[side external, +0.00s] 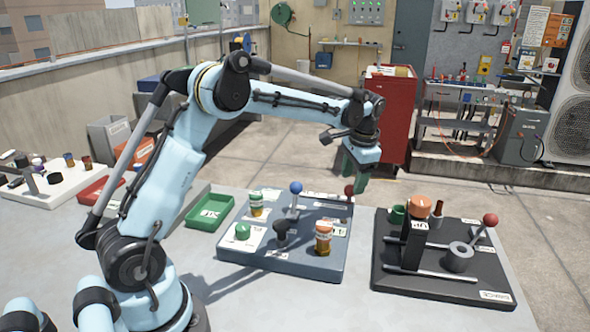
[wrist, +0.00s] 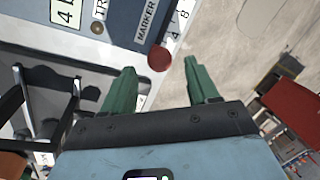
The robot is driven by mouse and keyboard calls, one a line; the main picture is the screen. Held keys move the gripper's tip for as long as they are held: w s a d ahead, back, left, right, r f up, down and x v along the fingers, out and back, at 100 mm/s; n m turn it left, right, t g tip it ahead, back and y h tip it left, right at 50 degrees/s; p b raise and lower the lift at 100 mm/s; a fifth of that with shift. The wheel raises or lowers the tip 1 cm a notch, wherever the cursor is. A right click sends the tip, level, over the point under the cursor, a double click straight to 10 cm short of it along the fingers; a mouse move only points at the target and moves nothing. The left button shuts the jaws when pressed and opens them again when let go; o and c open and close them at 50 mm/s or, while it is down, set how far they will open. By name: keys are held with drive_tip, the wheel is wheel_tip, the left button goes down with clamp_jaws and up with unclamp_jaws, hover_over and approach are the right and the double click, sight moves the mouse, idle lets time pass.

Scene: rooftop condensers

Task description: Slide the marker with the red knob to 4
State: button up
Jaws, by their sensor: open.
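The marker's red knob (wrist: 160,59) shows in the wrist view at the board's edge, beside a label reading MARKER (wrist: 147,22) and a strip with the figures 4 and 8 (wrist: 179,26). In the side view the red knob (side external: 349,190) is at the right far part of the blue-grey board (side external: 300,262). My gripper (wrist: 159,65) is open, its green fingers either side of the knob in the picture. In the side view my gripper (side external: 355,180) is just above the knob, pointing down. I cannot tell whether they touch. The marker's pointer is hidden.
A blue-knobbed lever (side external: 296,188), a black knob (side external: 281,228) and orange and green jars stand on the same board. A black board (side external: 440,290) with another red-knobbed lever (side external: 490,220) is at right. A green tray (side external: 210,212) lies at left.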

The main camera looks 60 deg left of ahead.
sight(352, 186)
drive_tip(key=shift+a+f, duration=0.15)
drive_tip(key=shift+f, duration=0.65)
drive_tip(key=shift+a+f, duration=0.1)
drive_tip(key=shift+f, duration=0.65)
clamp_jaws()
